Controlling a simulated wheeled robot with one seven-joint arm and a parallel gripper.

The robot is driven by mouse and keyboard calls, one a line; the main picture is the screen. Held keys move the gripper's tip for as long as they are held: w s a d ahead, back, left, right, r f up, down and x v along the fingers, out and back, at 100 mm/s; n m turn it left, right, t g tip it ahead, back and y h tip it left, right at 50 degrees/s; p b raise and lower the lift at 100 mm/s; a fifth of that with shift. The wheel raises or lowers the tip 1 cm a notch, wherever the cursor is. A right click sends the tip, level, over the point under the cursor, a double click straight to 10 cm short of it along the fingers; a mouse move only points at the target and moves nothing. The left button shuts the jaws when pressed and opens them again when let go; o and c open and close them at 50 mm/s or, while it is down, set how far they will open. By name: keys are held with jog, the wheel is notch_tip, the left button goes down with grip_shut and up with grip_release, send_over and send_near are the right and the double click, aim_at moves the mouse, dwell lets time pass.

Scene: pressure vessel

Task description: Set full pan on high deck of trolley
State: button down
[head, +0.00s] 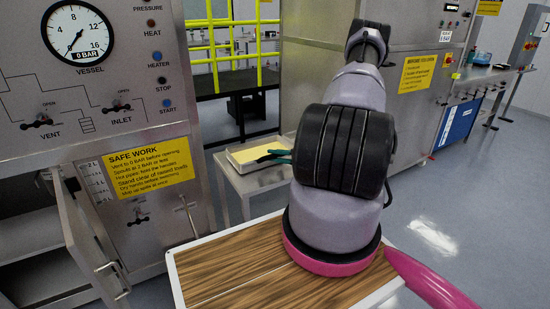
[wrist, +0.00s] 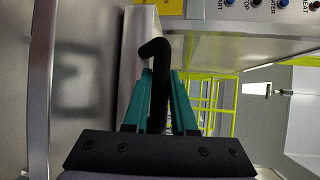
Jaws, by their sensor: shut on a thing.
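A shallow rectangular pan (head: 240,160) with pale yellow contents is at the top of the metal trolley (head: 235,187), beyond my arm in the head view. I cannot tell whether its underside touches the deck. My gripper (head: 277,156) is at the pan's right side, its teal fingers partly hidden by my arm. In the wrist view my gripper (wrist: 158,85) is shut on a black hooked handle (wrist: 160,62) between the teal fingers. A pale wall beside the handle seems to be the pan's side. A shadow falls on the grey metal at left.
A steel control panel (head: 100,120) with a gauge reading near 0 stands at left, above an open cabinet door (head: 92,245). A steel cabinet (head: 320,90) stands behind my arm. Yellow railings (head: 232,45) are at the back. Floor at right is clear.

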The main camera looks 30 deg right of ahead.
jog(key=shift+f, duration=0.25)
jog(key=c, duration=0.7)
grip_release()
